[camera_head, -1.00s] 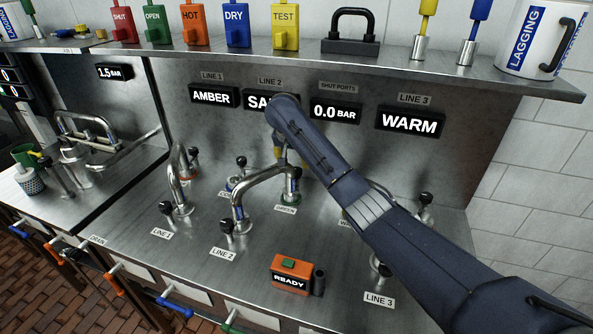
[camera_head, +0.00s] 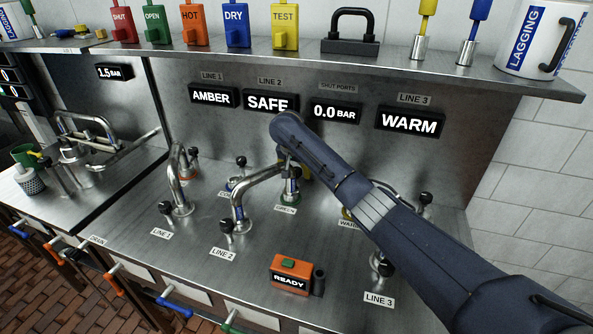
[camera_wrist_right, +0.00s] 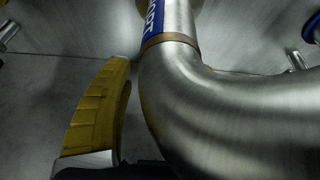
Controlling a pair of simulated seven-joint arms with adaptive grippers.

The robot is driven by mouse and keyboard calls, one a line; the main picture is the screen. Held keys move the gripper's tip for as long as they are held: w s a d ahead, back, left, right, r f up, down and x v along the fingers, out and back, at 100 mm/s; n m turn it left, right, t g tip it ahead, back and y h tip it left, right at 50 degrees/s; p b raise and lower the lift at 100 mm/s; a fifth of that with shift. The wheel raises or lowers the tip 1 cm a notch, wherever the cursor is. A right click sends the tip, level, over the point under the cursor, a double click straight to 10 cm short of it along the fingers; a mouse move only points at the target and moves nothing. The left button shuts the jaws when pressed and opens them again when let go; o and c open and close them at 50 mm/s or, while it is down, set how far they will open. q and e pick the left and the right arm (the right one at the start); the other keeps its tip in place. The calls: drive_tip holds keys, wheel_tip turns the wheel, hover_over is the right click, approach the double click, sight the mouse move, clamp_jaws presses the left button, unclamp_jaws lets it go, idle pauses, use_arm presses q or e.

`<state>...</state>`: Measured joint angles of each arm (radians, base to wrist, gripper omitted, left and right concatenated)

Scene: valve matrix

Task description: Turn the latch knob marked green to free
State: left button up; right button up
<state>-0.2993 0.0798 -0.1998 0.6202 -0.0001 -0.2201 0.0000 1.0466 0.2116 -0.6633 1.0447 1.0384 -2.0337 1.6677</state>
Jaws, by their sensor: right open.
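My right gripper (camera_head: 298,168) is open and points down at this knob from above, at the far end of the Line 2 pipe (camera_head: 258,178). My wrist hides much of it, so contact with the knob cannot be told. In the right wrist view one yellow finger (camera_wrist_right: 97,112) shows beside a bent steel pipe (camera_wrist_right: 205,85); the other finger and the knob do not show there.
Black-topped knobs (camera_head: 165,208) and bent pipes stand close around on the deck. The SAFE display (camera_head: 270,103) is on the panel behind. An orange READY box (camera_head: 291,275) sits in front. A shelf (camera_head: 330,62) overhangs the back.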

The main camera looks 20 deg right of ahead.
clamp_jaws()
idle(0.4)
drive_tip(key=n, duration=0.2)
drive_tip(key=n+y, duration=0.1)
drive_tip(key=n, duration=0.1)
drive_tip(key=shift+n+t+y, duration=0.3)
unclamp_jaws()
drive_tip(key=d+v, duration=0.1)
drive_tip(key=v, duration=1.1)
drive_tip(key=shift+a, duration=0.45)
